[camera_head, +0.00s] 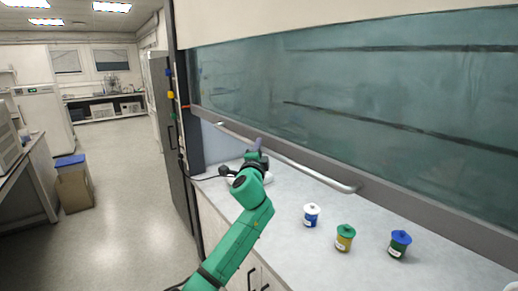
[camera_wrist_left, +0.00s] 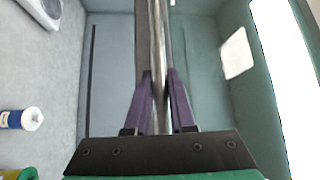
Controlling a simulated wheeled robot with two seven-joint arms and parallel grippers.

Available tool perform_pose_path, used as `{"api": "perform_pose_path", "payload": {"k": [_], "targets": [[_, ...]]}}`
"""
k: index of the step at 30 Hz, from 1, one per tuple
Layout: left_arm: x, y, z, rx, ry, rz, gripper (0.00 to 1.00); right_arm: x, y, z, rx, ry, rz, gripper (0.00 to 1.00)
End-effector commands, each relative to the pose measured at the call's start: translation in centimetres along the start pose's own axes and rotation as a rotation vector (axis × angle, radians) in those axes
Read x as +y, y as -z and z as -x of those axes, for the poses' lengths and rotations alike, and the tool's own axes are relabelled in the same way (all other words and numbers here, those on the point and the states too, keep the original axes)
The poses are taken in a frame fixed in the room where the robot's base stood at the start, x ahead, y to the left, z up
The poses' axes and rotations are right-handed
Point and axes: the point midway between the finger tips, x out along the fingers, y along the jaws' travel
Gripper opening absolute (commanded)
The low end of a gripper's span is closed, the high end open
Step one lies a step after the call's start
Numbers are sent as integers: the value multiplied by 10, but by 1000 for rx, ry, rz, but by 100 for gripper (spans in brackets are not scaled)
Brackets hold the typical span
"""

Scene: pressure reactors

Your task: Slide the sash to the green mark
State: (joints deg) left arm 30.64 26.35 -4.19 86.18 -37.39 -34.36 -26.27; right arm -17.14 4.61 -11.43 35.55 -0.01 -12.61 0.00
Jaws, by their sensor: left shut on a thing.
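The sash (camera_head: 350,95) is a large tinted glass pane with a grey lower frame and a long metal handle bar (camera_head: 315,175). The sash is partly raised, with its bottom edge above the worktop. My left gripper (camera_head: 258,145) is at the left part of the bar. In the left wrist view its purple fingers (camera_wrist_left: 159,85) are shut on the handle bar (camera_wrist_left: 158,40). The green mark (camera_head: 173,116) is on the post at the left, below a yellow mark (camera_head: 171,95) and a blue mark (camera_head: 168,72). A small orange pointer (camera_head: 186,106) shows by the sash's left end, slightly above the green mark.
A white-and-blue jar (camera_head: 311,216), a yellow jar with green lid (camera_head: 345,238) and a green jar with blue lid (camera_head: 399,244) stand on the worktop (camera_head: 300,255) below the sash. Open floor lies to the left, with a cardboard box (camera_head: 74,190) there.

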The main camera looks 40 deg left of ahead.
Motion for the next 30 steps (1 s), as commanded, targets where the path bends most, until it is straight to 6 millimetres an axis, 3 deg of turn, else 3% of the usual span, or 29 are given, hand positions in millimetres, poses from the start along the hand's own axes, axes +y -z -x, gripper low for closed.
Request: {"api": "perform_pose_path", "payload": {"k": [4, 5, 6, 7, 20, 26, 30], "targets": [[-1, 0, 0, 0, 3, 1, 0, 0, 0, 0, -1, 0, 0, 50], [-1, 0, 0, 0, 3, 1, 30, 0, 0, 0, -1, 0, 0, 50], [-1, 0, 0, 0, 2, 1, 45, 0, 0, 0, -1, 0, 0, 50], [-1, 0, 0, 0, 2, 1, 52, 0, 0, 0, -1, 0, 0, 50], [1, 0, 8, 1, 2, 1, 52, 0, -1, -4, -2, 0, 0, 50], [4, 0, 43, 3, 3, 0, 52, 0, -3, -16, -2, 0, 1, 50], [5, 0, 78, 4, 2, 1, 52, -1, -4, -29, -2, 1, 1, 50]]}}
